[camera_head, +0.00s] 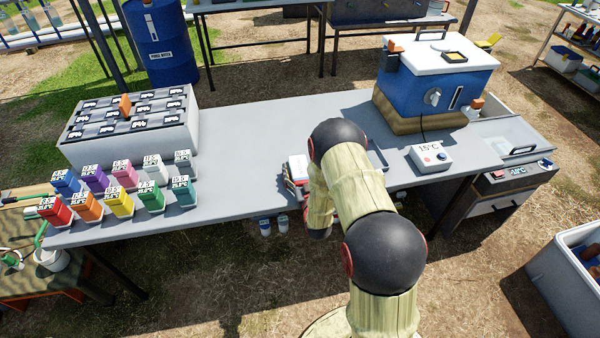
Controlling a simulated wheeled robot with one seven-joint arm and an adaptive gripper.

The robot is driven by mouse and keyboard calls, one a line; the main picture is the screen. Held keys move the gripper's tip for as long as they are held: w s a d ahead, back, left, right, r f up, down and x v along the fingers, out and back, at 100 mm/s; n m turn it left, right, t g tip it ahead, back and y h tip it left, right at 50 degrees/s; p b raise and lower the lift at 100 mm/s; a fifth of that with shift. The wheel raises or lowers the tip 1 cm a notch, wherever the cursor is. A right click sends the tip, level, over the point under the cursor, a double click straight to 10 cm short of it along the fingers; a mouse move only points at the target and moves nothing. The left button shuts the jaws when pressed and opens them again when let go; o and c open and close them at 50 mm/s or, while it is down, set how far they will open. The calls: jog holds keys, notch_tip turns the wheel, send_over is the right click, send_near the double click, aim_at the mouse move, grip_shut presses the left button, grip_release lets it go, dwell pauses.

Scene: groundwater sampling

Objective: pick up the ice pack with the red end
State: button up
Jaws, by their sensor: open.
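I cannot make out an ice pack with a red end for certain. A small white item with red and blue edges (298,168) lies on the grey table (250,130), partly covered by my arm; I cannot tell what it is. My arm comes up from the bottom, bends over the table's front edge and points down beside this item. My jaws are hidden behind my own arm links, so what lies between them does not show.
Several coloured blocks (120,200) and a grey box of black-and-white packs (130,125) stand at the left. A blue cooler with a white lid (436,85) and a display box reading 15°C (431,158) stand at the right. The table's middle back is clear.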

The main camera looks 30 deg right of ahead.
jog(key=shift+c, duration=0.6)
jog(key=c, duration=1.4)
